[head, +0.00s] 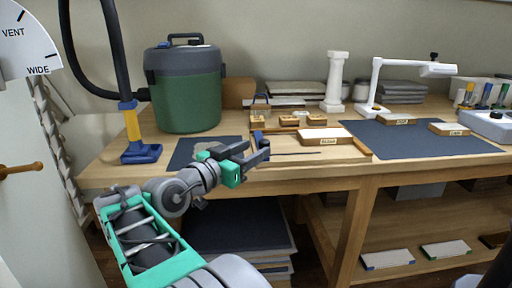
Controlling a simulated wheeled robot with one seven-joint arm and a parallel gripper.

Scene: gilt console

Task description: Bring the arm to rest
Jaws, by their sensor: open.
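My gripper (262,148) is at the end of my arm, which reaches up from the bottom of the head view. It is above the front edge of the wooden workbench (320,181), near a small dark mat (184,156). The jaws look apart, and I see nothing between them. I cannot tell whether the gripper touches anything on the bench behind it.
A green canister (188,100) and a blue-yellow hose stand (133,135) are at the left. Small labelled blocks (325,136), a white column (337,80) and a white lamp (376,88) stand on the bench. A large dark mat (450,145) lies right. A wall dial (24,45) is far left.

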